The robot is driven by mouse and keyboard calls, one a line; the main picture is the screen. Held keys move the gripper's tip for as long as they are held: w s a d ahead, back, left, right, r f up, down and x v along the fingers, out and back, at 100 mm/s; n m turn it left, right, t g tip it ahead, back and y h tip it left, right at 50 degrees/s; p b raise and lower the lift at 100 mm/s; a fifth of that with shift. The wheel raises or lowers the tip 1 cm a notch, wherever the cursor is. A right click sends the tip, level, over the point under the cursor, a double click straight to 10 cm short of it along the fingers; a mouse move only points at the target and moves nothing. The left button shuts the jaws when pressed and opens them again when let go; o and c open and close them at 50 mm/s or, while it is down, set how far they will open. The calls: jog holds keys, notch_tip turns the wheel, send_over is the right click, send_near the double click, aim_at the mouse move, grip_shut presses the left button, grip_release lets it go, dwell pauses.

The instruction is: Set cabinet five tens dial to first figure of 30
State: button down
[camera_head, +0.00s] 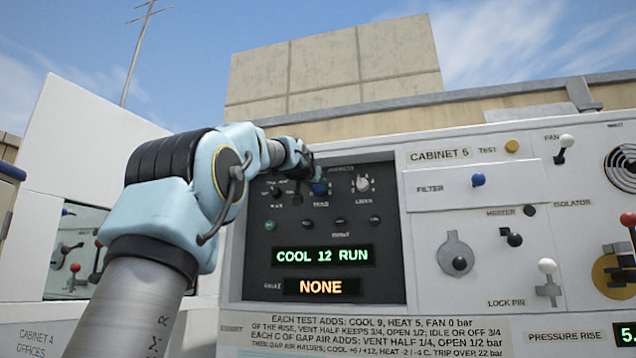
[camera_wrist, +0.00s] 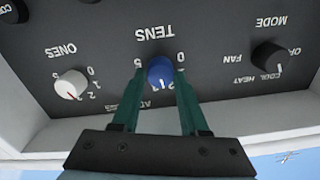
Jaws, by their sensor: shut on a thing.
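The blue tens dial (camera_wrist: 160,68) is on the dark control panel of cabinet 5, under the word TENS, which shows upside down in the wrist view. My gripper (camera_wrist: 160,76) has its two green fingers on either side of this dial and is shut on it. Figures show around the dial, but its pointer is too small and partly covered to read. The panel's green display (camera_head: 323,256) reads COOL 12 RUN.
The white ones dial (camera_wrist: 72,85) and the black mode dial (camera_wrist: 268,56) flank the tens dial. An orange display (camera_head: 320,287) reads NONE. Levers and knobs, such as the blue filter knob (camera_head: 478,180), stick out to the right. Cabinet 4 (camera_head: 80,180) stands at left.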

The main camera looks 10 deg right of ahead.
jog(key=m, duration=0.6)
jog(key=shift+s+d+r+b, duration=0.1)
jog(key=shift+s+r+b, duration=0.1)
jog(key=shift+r+b, duration=0.1)
dwell(0.4)
jog(key=c, duration=0.6)
grip_release()
jog(key=shift+o, duration=0.9)
jog(key=shift+w+f, duration=0.1)
jog(key=shift+f, duration=0.1)
jog(key=shift+f, duration=0.1)
